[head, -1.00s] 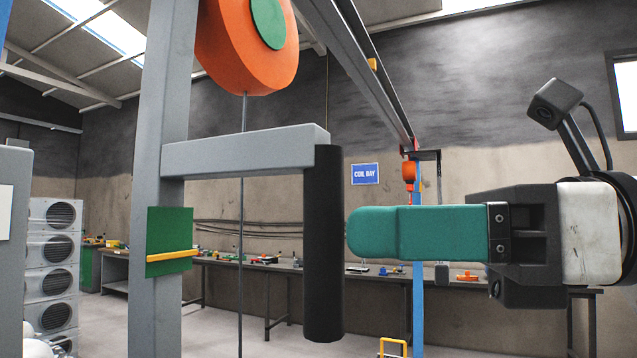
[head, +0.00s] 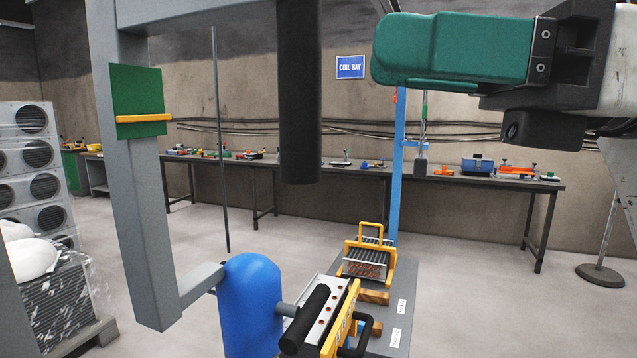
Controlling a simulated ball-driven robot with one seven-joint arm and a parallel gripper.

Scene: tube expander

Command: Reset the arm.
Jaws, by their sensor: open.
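My gripper (head: 385,50) reaches in from the upper right in the head view. Its green fingers point left and hold nothing that I can see. Seen side-on, the near finger hides most of the far one. The fingertips are apart from the black vertical cylinder (head: 299,110) to their left, which hangs from a grey frame (head: 150,200). A small dark camera sits under the gripper's body.
Below stand a blue cylinder (head: 250,300), a bench with a yellow-handled holder (head: 370,262) and a black roller (head: 305,318). A long workbench (head: 460,178) runs along the back wall. Stacked coil units (head: 30,165) stand at left. Open floor lies between.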

